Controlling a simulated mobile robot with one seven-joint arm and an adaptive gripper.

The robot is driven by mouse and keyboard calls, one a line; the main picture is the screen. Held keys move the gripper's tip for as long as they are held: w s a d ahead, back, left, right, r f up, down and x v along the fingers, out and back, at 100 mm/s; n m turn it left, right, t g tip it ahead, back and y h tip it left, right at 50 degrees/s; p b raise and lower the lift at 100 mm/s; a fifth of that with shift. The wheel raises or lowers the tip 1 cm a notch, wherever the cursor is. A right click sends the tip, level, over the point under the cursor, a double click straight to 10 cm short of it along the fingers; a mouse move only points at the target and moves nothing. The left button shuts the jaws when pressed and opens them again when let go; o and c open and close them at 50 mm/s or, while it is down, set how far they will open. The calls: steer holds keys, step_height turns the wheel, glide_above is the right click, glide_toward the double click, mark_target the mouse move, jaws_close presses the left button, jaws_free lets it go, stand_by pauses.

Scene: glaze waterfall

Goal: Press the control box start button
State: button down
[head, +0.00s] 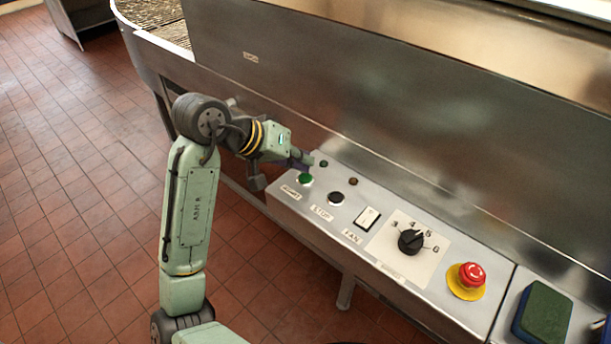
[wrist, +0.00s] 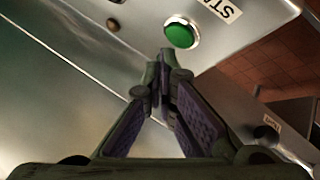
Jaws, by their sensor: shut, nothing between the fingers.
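The control box (head: 395,262) is a sloped metal panel along the front of the machine. The green start button (head: 306,180) is at its left end, with a label below it. In the wrist view the green button (wrist: 181,33) sits in a metal ring beside a label partly reading "STA". My gripper (head: 306,161) is shut and empty, its tips close to the green button. In the wrist view my gripper's fingertips (wrist: 162,60) meet just short of the button; I cannot tell whether they touch it.
Right of the green button are a black stop button (head: 336,199), a fan switch (head: 367,218), a black dial (head: 410,241) and a red emergency button (head: 471,275). A green-topped sponge (head: 543,313) lies at far right. The tall metal wall (head: 400,120) rises behind. Tiled floor is open at left.

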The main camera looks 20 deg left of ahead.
mark_target(303, 175)
steer(key=shift+f, duration=0.1)
steer(key=shift+f, duration=0.35)
steer(key=shift+f+b, duration=0.45)
stand_by(0.7)
steer(key=shift+r, duration=0.1)
steer(key=shift+r+p, duration=0.8)
step_height(303, 175, up, 5)
steer(key=p, duration=0.4)
steer(key=shift+p, duration=0.4)
stand_by(0.5)
